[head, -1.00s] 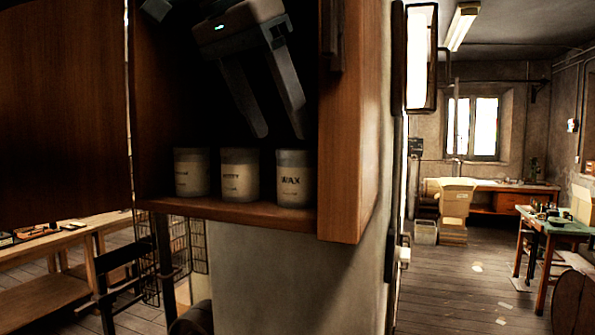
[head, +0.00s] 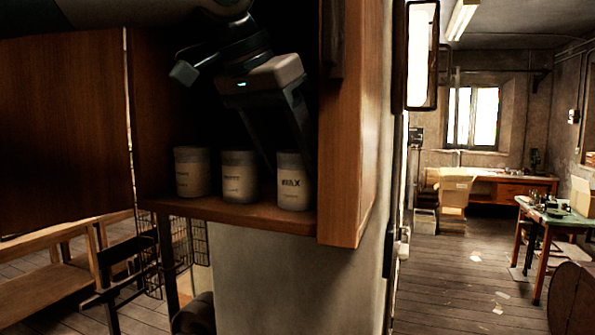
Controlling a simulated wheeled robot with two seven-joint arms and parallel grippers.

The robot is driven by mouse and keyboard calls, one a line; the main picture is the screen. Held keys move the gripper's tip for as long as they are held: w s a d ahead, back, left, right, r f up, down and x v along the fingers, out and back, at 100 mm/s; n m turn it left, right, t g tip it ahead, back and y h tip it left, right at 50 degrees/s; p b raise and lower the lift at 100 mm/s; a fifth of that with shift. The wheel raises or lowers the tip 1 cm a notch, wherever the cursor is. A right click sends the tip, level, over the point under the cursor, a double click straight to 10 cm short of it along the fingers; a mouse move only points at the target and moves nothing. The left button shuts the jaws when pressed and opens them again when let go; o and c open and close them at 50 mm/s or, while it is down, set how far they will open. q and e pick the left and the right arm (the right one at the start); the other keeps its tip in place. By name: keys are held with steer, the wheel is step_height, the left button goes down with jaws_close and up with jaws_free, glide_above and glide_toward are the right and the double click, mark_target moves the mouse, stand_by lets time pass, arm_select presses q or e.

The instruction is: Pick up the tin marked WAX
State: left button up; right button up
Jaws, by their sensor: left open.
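The tin marked WAX (head: 292,188) is pale and upright, the rightmost of three tins on the cupboard shelf (head: 240,214). My left gripper (head: 290,158) reaches in from above with its fingers open and pointing down. The fingertips are at about the height of the tin's top, one near its left side and one near its right. The dark interior hides the exact tips, and I cannot tell whether they touch the tin. My right gripper is not in view.
A middle tin (head: 240,180) stands close to the left of the WAX tin, and a left tin (head: 191,173) beyond it. The cupboard's right side wall (head: 345,160) is close on the right. An open wooden door (head: 62,130) is on the left.

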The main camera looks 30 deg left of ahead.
mark_target(298, 173)
arm_select(q)
steer(key=shift+p+x, duration=0.35)
steer(key=shift+x, duration=1.2)
steer(key=shift+a+r, duration=0.1)
steer(key=c, duration=1.1)
steer(key=shift+o, duration=0.2)
steer(key=shift+s+r+b, duration=0.25)
steer(key=shift+b, duration=0.4)
step_height(298, 173, up, 6)
steer(key=shift+r+b, duration=0.15)
steer(key=shift+b, duration=0.75)
steer(key=s+d+b, duration=0.2)
steer(key=s+b, duration=0.1)
steer(key=s, duration=0.6)
steer(key=s+d+b, duration=0.2)
steer(key=s+b, duration=0.2)
steer(key=s, duration=0.6)
steer(key=shift+d, duration=0.35)
